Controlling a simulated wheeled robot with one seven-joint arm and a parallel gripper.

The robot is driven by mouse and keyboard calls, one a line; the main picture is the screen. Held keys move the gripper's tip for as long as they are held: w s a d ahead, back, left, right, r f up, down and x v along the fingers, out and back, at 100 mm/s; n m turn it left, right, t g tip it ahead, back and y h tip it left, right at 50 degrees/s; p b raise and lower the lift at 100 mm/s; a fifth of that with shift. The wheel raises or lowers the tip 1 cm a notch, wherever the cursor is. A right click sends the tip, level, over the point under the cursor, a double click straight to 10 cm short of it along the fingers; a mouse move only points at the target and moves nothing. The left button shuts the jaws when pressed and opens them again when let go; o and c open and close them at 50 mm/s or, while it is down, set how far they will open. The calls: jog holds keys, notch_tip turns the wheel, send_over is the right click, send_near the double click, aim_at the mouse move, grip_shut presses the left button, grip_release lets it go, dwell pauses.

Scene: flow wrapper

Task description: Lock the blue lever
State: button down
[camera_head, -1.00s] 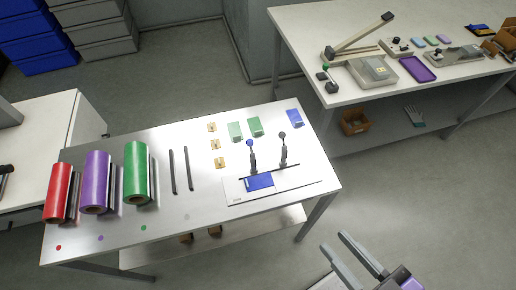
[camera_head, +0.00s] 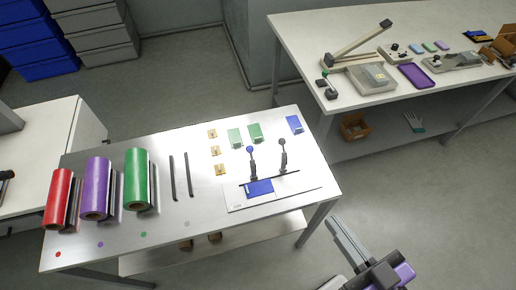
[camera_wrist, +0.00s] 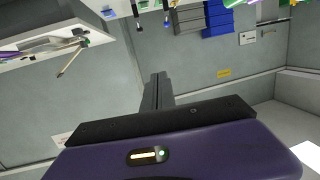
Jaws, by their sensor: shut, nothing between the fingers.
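The blue lever (camera_head: 251,161) stands upright on a white plate (camera_head: 300,198) at the right part of the near metal table. It has a blue ball on top and a dark clamp body. A similar lever with a dark knob (camera_head: 283,153) stands to its right. A blue pad (camera_head: 259,187) lies on the plate in front of the blue lever. My gripper (camera_head: 336,221) is at the lower right, off the table's right corner and apart from the levers. Its fingers are shut together and empty.
Two dark bars (camera_head: 188,175), small tan blocks (camera_head: 219,170) and coloured packs (camera_head: 236,137) lie further in. A second table (camera_head: 300,45) with tools is behind right.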

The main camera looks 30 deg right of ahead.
jog(key=w+d+f+m+g, duration=0.1)
jog(key=w+d+f+m, duration=0.3)
jog(key=w, duration=0.3)
jog(key=w+d+f+m+h+p, duration=0.1)
jog(key=w+d+m, duration=0.3)
jog(key=w+d, duration=0.25)
jog(key=w+d+f+m+g, duration=0.1)
jog(key=w+d+f+m, duration=0.3)
jog(key=w, duration=0.4)
jog(key=m+g+y, duration=0.3)
jog(key=y, duration=0.7)
send_near(252, 162)
jog(key=w+d+r, duration=0.2)
jog(key=d, duration=0.2)
jog(key=shift+a+p, duration=0.15)
jog(key=shift+p, duration=0.15)
jog(key=shift+w, duration=0.1)
jog(key=p+x, duration=0.1)
jog(key=x, duration=0.9)
jog(key=shift+p, duration=0.3)
jog(key=shift+f+t+b, duration=0.1)
jog(key=shift+t+b, duration=0.2)
jog(key=shift+b, duration=0.45)
